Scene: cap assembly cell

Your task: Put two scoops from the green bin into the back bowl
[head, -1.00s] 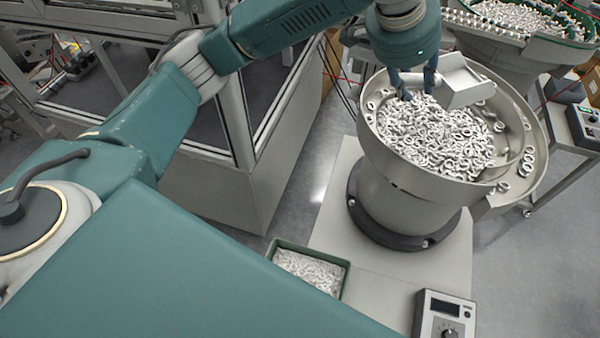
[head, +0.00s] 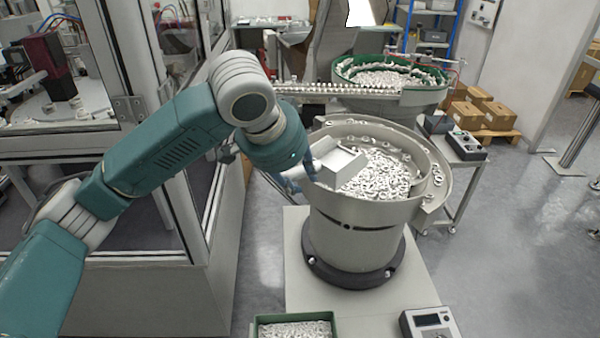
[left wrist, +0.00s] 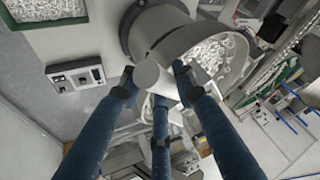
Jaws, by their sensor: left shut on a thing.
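My left gripper (head: 293,181) is shut on a grey box-shaped scoop (head: 342,167), just outside the left rim of the nearer steel bowl. The scoop is over the left part of that bowl (head: 352,212), which is full of white ring-shaped parts; its contents cannot be made out. In the left wrist view my blue fingers (left wrist: 157,88) close around the pale scoop handle (left wrist: 152,74). A farther bowl with a green rim (head: 437,93) stands behind, also holding white parts. The green bin (head: 256,325) with white parts is cut off at the bottom edge. My right gripper is not in view.
A glazed machine cabinet (head: 195,260) stands close on the left. A track of parts (head: 310,88) runs to the farther bowl. Cartons (head: 483,112) lie at the back right.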

